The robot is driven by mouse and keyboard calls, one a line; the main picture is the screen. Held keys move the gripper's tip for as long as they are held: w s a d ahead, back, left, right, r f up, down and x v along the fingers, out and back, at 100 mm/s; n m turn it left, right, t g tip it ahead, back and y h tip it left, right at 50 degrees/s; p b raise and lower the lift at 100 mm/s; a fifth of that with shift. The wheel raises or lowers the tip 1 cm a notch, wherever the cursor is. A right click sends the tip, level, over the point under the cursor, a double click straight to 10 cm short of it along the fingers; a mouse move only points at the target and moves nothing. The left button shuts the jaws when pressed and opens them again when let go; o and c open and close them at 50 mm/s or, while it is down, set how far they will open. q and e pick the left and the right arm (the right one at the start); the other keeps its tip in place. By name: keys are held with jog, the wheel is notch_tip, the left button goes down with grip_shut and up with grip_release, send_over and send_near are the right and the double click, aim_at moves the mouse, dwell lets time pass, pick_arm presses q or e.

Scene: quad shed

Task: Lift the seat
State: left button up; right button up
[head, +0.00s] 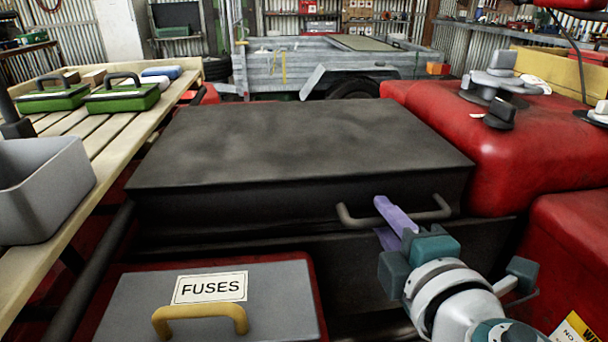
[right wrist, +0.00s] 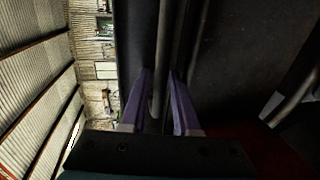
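The seat is a thick black slab (head: 300,145) lying flat on a dark base in the middle of the head view. A grey bar handle (head: 358,221) is fixed to its front side, toward the right. My right gripper (head: 392,224) is at this handle, with one purple finger above the bar and the other below. In the right wrist view, the handle bar (right wrist: 158,95) runs between the two purple fingers (right wrist: 160,88), with some space beside it, so the gripper looks open around it. My left gripper is not in view.
A grey box labelled FUSES (head: 120,305) with a yellow handle sits in front of the seat. Red bodywork (head: 480,140) stands close on the right. A slatted bench (head: 85,150) with a grey bin (head: 45,195) and green cases lies left. A trailer (head: 300,70) is behind.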

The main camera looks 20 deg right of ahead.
grip_shut()
dwell(1.3)
